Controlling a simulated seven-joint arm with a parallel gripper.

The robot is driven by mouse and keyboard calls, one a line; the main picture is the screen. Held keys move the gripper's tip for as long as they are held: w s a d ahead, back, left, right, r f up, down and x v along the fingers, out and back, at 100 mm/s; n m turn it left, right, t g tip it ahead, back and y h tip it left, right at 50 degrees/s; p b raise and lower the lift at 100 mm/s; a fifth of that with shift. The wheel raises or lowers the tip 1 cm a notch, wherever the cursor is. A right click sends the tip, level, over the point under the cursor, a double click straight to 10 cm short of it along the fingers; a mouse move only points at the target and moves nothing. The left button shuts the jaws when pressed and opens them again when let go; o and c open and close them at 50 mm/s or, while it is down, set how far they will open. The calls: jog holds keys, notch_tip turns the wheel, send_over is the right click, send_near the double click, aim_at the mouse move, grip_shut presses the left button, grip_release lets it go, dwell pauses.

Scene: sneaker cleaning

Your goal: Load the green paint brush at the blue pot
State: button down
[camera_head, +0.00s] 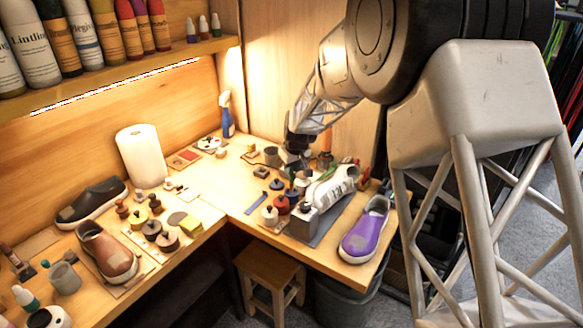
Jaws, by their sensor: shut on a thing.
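My gripper (294,170) is at the far end of my arm, low over the right wing of the bench. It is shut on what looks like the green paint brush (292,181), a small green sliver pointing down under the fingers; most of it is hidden. The blue pot (277,185) is a small dark blue pot just left of and below the gripper. The brush tip is close to the pot, but I cannot tell whether it touches it.
A red pot (281,205) and a white pot (269,215) stand in front of the blue one. A grey-white sneaker (332,189) on a grey stand (312,222) is to the right, then a purple shoe (364,230). A blue strip (257,202) lies left.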

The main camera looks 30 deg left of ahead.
jog(key=shift+f, duration=0.65)
dwell(2.2)
jog(key=shift+r, duration=0.1)
jog(key=shift+r, duration=3.55)
